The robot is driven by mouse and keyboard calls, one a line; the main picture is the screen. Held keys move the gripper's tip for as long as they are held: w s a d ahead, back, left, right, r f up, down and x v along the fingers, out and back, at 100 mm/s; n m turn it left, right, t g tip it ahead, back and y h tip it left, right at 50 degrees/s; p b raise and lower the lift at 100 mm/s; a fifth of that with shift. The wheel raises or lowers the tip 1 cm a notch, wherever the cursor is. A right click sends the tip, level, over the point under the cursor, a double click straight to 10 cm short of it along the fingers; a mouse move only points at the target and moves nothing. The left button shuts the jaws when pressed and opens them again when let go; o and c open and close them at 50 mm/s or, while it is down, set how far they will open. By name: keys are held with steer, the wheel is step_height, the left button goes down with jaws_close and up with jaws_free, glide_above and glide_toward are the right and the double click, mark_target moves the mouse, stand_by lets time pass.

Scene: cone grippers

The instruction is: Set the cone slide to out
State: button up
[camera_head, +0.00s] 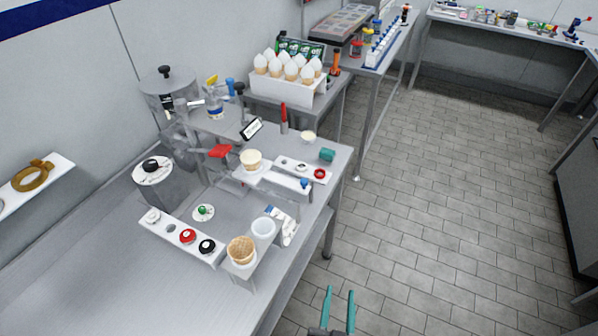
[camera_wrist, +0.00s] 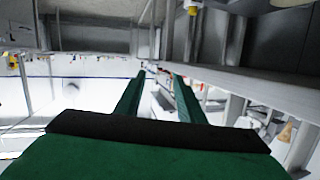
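A white slide-like bar (camera_head: 280,181) on the steel bench carries a pale cone cup (camera_head: 251,159) at its left end and a small blue knob (camera_head: 304,184) at its right end. It may be the cone slide; I see no readable label, and cannot tell its setting. A waffle cone (camera_head: 240,250) stands in a holder at the bench's front edge, beside a white cup (camera_head: 263,229). My gripper (camera_head: 340,291) has teal fingers, apart and empty, over the floor to the right of the bench. The wrist view shows the fingers (camera_wrist: 160,78) with nothing between them.
A white panel with red and black knobs (camera_head: 188,236) lies on the bench (camera_head: 110,275). A green knob (camera_head: 203,210) and a red lever (camera_head: 220,151) are near the slide. A rack of white-topped cones (camera_head: 283,86) stands behind. The tiled floor (camera_head: 430,220) to the right is clear.

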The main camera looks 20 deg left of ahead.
steer(key=w+a+r+n+y, duration=0.35)
steer(key=w+a+r, duration=0.25)
steer(key=w, duration=0.4)
steer(key=n+g+y, duration=0.2)
steer(key=n+y, duration=0.2)
steer(key=y, duration=0.2)
glide_toward(305, 184)
steer(key=shift+m+h, duration=0.25)
steer(key=x, duration=0.4)
steer(key=shift+a+r, duration=0.1)
steer(key=shift+a, duration=0.1)
steer(key=x, duration=1)
steer(key=shift+w, duration=0.35)
steer(key=shift+a, duration=0.15)
jaws_close()
